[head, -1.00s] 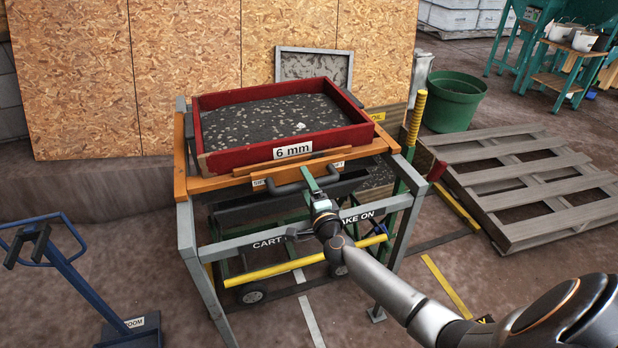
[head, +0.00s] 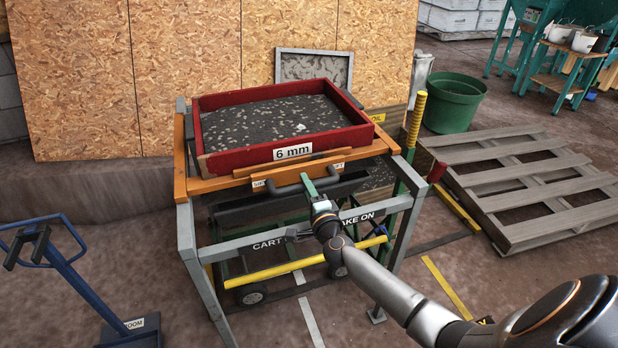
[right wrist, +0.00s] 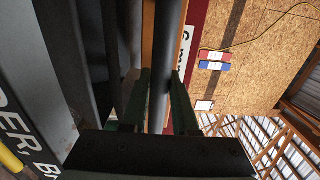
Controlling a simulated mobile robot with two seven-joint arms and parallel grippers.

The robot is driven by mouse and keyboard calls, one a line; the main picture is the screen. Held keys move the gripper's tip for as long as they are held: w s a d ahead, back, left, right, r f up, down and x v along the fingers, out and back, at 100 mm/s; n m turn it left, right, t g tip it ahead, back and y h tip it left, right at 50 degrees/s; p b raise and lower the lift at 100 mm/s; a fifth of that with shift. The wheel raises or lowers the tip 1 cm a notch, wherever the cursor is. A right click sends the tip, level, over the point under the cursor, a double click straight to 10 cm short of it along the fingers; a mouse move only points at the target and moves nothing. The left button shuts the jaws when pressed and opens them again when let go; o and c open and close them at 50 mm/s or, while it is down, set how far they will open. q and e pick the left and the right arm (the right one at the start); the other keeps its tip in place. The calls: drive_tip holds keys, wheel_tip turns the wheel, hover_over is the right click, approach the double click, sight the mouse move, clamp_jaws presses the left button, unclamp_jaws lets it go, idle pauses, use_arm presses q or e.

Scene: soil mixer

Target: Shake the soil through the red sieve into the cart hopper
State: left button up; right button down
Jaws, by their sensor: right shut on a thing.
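The red sieve (head: 240,157), labelled 6 mm, sits in an orange frame (head: 215,184) on top of a grey steel stand (head: 187,235). Dark soil with pale lumps (head: 275,118) lies in it. My right gripper (head: 307,180) is shut on the dark bar handle (head: 284,190) at the front of the orange frame. In the right wrist view, the green fingers stand on both sides of the handle bar (right wrist: 167,60). Below the sieve, a dark trough-like hopper (head: 240,212) is partly hidden by the frame and stand. My left gripper is not in view.
A yellow bar (head: 290,268) and a wheel (head: 251,294) show low in the stand. A green bin (head: 455,100) and wooden pallet (head: 530,180) are at right. Particle board panels (head: 185,60) close off the back.

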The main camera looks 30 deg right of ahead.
sight(294, 163)
idle(0.4)
drive_tip(key=b+x, duration=0.4)
drive_tip(key=x, duration=0.5)
drive_tip(key=shift+w+d+f+b, duration=0.1)
drive_tip(key=shift+w+f+b, duration=0.05)
drive_tip(key=shift+w+b, duration=0.2)
drive_tip(key=shift+w+d, duration=0.1)
drive_tip(key=shift+w, duration=0.15)
